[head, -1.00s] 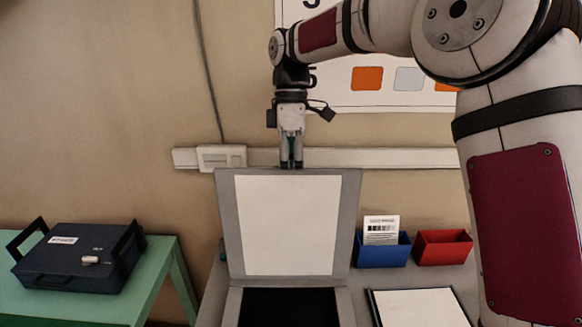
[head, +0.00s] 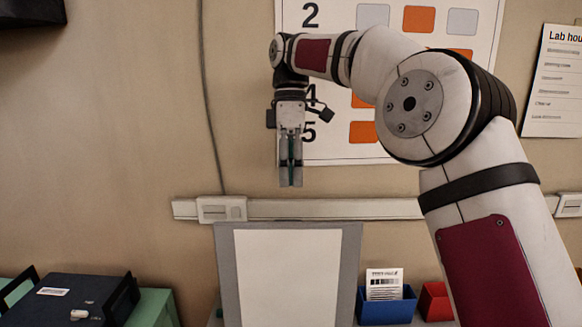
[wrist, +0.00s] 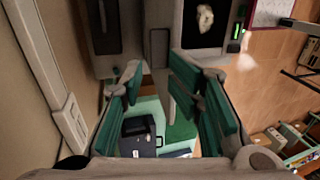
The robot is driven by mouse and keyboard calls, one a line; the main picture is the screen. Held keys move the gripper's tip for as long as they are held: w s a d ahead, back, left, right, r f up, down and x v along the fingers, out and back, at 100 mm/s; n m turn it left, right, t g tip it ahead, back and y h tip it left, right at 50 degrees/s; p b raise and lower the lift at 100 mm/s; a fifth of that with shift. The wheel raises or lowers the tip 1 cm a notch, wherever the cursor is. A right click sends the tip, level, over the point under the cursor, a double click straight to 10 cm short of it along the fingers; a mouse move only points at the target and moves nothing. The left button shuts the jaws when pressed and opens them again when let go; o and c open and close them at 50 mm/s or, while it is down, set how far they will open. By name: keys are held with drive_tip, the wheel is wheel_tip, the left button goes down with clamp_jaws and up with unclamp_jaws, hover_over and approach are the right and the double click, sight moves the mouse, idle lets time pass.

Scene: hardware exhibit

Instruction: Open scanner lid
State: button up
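The scanner lid (head: 225,275) stands raised, nearly upright, at the bottom middle of the head view, its pale inner panel (head: 288,278) facing me. The lower part of the scanner is below the picture. My gripper (head: 290,184) points down above the lid's top edge, with a strip of wall showing between them. In the wrist view my gripper (wrist: 158,80) has its green finger pads apart, with nothing held between them.
A dark case (head: 85,297) with handles sits on a green table (head: 155,308) at the lower left; the wrist view also shows this case (wrist: 140,136). Blue (head: 386,308) and red (head: 436,303) bins stand right of the lid. A wall rail (head: 330,208) runs behind.

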drive_tip(key=shift+v, duration=0.8)
drive_tip(key=s+d+r+m+t+h, duration=0.1)
drive_tip(key=s+d+m+t, duration=0.1)
drive_tip(key=s+d+m, duration=0.45)
drive_tip(key=s+d+r+m+t, duration=0.2)
drive_tip(key=s+d, duration=0.1)
drive_tip(key=s, duration=0.6)
drive_tip(key=s+d+f+m+t, duration=0.2)
drive_tip(key=s+d+f+m, duration=0.1)
drive_tip(key=s+f, duration=0.3)
drive_tip(key=s+d+f+m+t, duration=0.2)
drive_tip(key=s+d+f+m, duration=0.2)
drive_tip(key=s, duration=0.5)
drive_tip(key=shift+s+d+f+m+y, duration=0.3)
drive_tip(key=shift+f+m+y, duration=0.1)
drive_tip(key=shift+f+m, duration=0.6)
